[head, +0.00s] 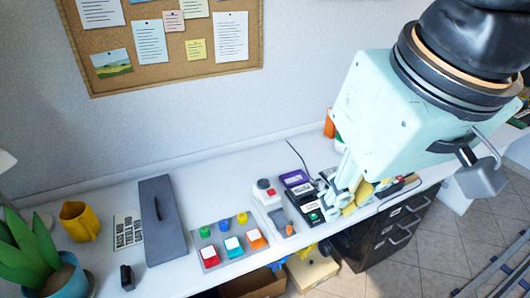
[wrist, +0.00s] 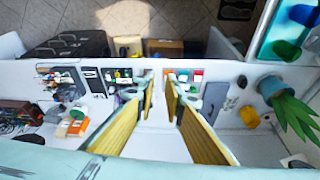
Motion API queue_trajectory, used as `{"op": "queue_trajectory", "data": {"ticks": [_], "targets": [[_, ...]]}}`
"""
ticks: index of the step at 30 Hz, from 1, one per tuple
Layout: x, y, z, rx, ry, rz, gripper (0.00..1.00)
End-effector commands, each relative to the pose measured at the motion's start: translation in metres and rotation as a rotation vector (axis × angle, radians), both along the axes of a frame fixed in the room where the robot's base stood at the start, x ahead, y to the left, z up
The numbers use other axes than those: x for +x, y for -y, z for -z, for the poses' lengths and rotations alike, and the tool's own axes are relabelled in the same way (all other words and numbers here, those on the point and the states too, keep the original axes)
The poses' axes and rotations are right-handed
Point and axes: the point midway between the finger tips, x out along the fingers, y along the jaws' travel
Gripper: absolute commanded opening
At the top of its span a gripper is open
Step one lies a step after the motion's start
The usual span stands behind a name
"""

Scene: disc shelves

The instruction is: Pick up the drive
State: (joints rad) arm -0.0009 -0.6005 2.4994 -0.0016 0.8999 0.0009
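I cannot tell for certain which thing is the drive. A black device with a purple-topped part (head: 296,178) and a small green patch stands on the white bench, just left of my gripper in the head view. A small dark block (head: 127,278) lies near the bench's front edge at the far left. My gripper (head: 352,203) is over the right part of the bench and hides what is behind it. In the wrist view my gripper (wrist: 160,108) has its yellow-padded fingers apart, with only white surface visible between them.
The bench holds a grey panel of coloured buttons (head: 232,240), a red-button box (head: 265,191), a long grey case (head: 161,220), a yellow mug (head: 79,221) and a potted plant (head: 35,255). Black drawers (head: 395,232) stand below. Orange and white items (wrist: 73,125) crowd the wrist view's left.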

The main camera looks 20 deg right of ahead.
Motion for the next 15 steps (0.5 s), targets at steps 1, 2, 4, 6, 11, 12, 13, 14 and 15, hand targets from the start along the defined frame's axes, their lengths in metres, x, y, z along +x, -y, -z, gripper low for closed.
{"op": "queue_trajectory", "data": {"ticks": [1,2,4,6,11,12,13,14,15], "targets": [[0.0000,0.0000,0.0000,0.000,0.000,0.000,0.15],[0.0000,0.0000,0.0000,0.000,0.000,0.000,0.18],[0.0000,0.0000,0.0000,0.000,0.000,0.000,0.25],[0.0000,0.0000,0.0000,0.000,0.000,0.000,0.31],[0.0000,0.0000,0.0000,0.000,0.000,0.000,0.45],[0.0000,0.0000,0.0000,0.000,0.000,0.000,0.45],[0.0000,0.0000,0.0000,0.000,0.000,0.000,0.45],[0.0000,0.0000,0.0000,0.000,0.000,0.000,0.45],[0.0000,0.0000,0.0000,0.000,0.000,0.000,0.45]]}}
